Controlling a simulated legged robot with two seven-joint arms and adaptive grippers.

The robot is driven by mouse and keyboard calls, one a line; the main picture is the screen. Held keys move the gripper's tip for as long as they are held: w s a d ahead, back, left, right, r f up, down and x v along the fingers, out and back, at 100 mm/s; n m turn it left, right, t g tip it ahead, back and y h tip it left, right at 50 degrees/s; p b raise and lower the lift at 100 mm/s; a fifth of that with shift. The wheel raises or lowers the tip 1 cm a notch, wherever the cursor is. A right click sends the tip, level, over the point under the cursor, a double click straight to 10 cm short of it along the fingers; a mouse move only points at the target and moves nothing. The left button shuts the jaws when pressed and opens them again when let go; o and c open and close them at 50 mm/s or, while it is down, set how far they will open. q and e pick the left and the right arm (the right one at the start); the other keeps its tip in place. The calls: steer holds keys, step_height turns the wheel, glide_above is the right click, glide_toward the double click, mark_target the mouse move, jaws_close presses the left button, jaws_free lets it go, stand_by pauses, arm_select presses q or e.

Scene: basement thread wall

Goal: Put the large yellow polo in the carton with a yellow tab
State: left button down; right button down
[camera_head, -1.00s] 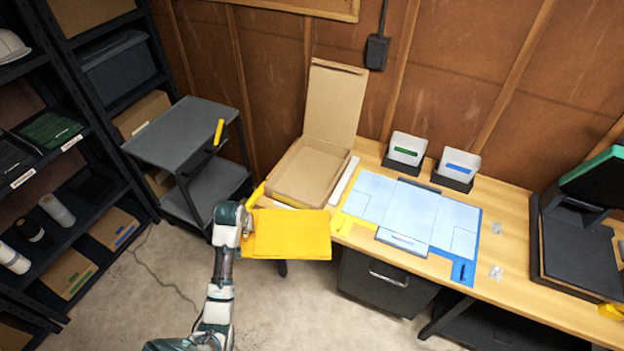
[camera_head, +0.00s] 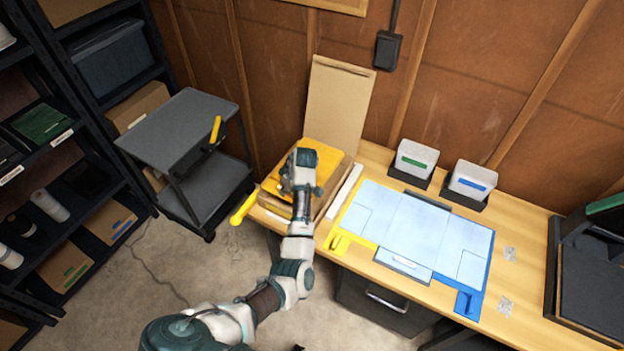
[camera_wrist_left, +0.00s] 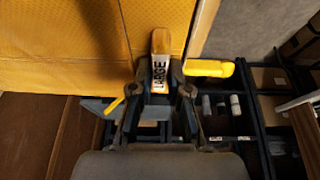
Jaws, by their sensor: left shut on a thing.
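The folded yellow polo (camera_head: 326,156) is over the open brown carton (camera_head: 338,108) at the bench's left end; the carton's lid stands up behind it. My left gripper (camera_head: 300,162) is shut on the polo's near edge. In the left wrist view, the gripper (camera_wrist_left: 160,78) holds it at a label reading LARGE, and the polo (camera_wrist_left: 60,60) spreads flat beyond. The polo and my arm hide most of the carton's inside; I cannot tell whether the polo touches the bottom. A yellow tab (camera_head: 243,207) sticks out at the carton's front left. My right gripper is out of view.
A white strip (camera_head: 344,191) lies right of the carton. A pale folding board (camera_head: 405,225) with yellow and blue edges covers the bench middle. Two card holders (camera_head: 415,160) stand behind it. A grey cart (camera_head: 180,130) and shelves are left, with open floor between.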

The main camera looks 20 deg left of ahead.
arm_select(q)
steer(key=shift+w+d+f, duration=0.45)
steer(key=shift+w+f, duration=0.1)
steer(key=shift+f, duration=0.15)
steer(key=f, duration=0.3)
steer(key=shift+s+f, duration=0.3)
steer(key=shift+f, duration=0.45)
step_height(320, 180, down, 4)
steer(key=shift+w+r, duration=0.1)
steer(key=shift+r, duration=0.1)
steer(key=c, duration=1.4)
jaws_free()
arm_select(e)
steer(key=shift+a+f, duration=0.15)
arm_select(q)
steer(key=shift+r, duration=0.15)
steer(key=v, duration=1.2)
